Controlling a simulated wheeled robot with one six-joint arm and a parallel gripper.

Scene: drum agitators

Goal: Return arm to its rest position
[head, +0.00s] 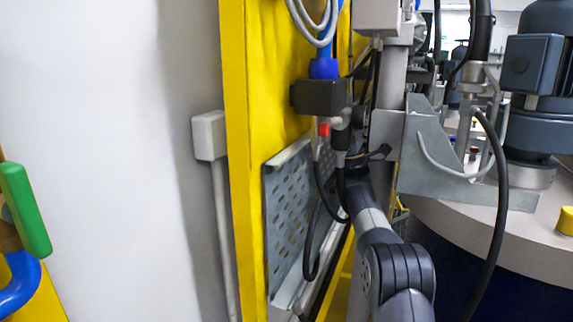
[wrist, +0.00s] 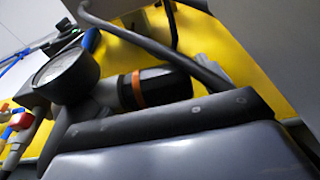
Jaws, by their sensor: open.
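My arm (head: 390,262) rises from the bottom of the head view as grey links with a dark ribbed joint. It reaches up and away beside the yellow panel, and its far end is partly lost among dark hoses and brackets. In the wrist view, a broad grey body with a dark, screw-studded edge, seemingly my gripper (wrist: 175,140), fills the bottom. My gripper is open, and nothing shows held in it. The jaw tips cannot be made out. A round gauge (wrist: 66,75) and a dark cylinder with an orange band (wrist: 155,88) show close beyond it.
The yellow panel (head: 240,130) with a perforated grey plate (head: 290,215) stands close left of my arm. A metal bracket (head: 425,165), a hanging black cable (head: 502,190) and a drum lid (head: 480,225) with a motor (head: 540,85) crowd the right. A green handle (head: 25,210) is far left.

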